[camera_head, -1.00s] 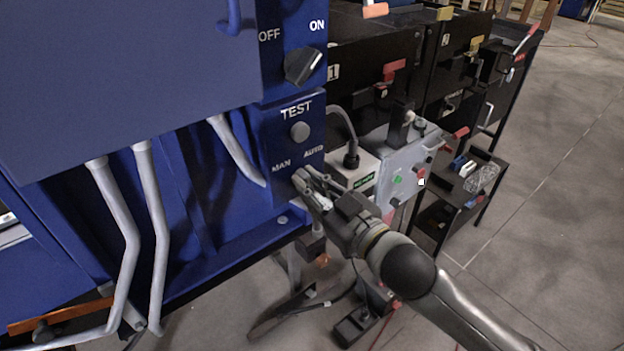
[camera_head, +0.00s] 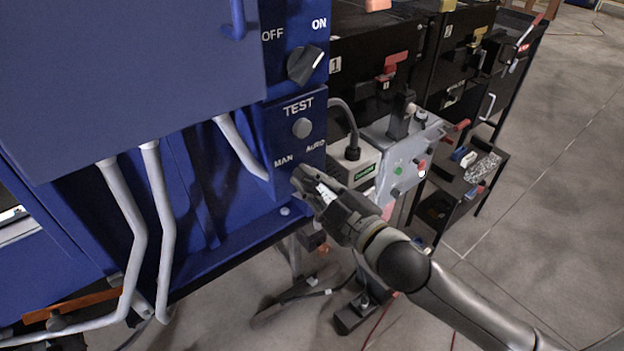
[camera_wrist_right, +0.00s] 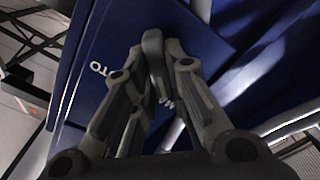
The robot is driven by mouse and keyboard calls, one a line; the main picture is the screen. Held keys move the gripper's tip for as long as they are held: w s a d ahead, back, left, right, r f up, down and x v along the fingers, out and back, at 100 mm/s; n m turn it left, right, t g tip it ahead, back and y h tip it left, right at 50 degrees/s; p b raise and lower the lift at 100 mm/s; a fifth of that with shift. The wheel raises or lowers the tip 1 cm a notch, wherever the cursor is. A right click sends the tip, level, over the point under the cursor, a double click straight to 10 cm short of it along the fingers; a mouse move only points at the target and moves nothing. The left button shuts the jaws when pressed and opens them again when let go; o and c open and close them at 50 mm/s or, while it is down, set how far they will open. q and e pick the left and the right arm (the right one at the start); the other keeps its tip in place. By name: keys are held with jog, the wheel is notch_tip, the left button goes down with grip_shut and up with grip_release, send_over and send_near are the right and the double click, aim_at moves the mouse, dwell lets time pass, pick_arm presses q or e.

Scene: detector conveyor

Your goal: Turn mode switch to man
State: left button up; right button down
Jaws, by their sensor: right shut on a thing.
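The mode switch lies below the MAN and AUTO labels on the blue panel (camera_head: 283,132); in the head view my gripper hides it. My right gripper (camera_head: 304,180) is at the panel face just below those labels, and its hand looks rolled. In the right wrist view, the fingers of my right gripper (camera_wrist_right: 157,85) are shut on the grey mode switch knob (camera_wrist_right: 154,52), against the blue panel. Part of the AUTO lettering shows left of the fingers there. The knob's pointing direction cannot be told. My left gripper is not in view.
A grey TEST button (camera_head: 302,127) and a black OFF/ON knob (camera_head: 305,65) sit above. White curved pipes (camera_head: 163,230) stand to the left. A grey control box (camera_head: 408,165) and black cabinets (camera_head: 375,60) stand to the right.

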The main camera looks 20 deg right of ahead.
dwell(0.3)
jog(key=c, duration=1.4)
grip_release()
jog(key=shift+c, duration=0.2)
jog(key=shift+s+d, duration=0.25)
jog(key=shift+s, duration=0.35)
jog(key=v, duration=0.6)
jog(key=shift+s, duration=0.15)
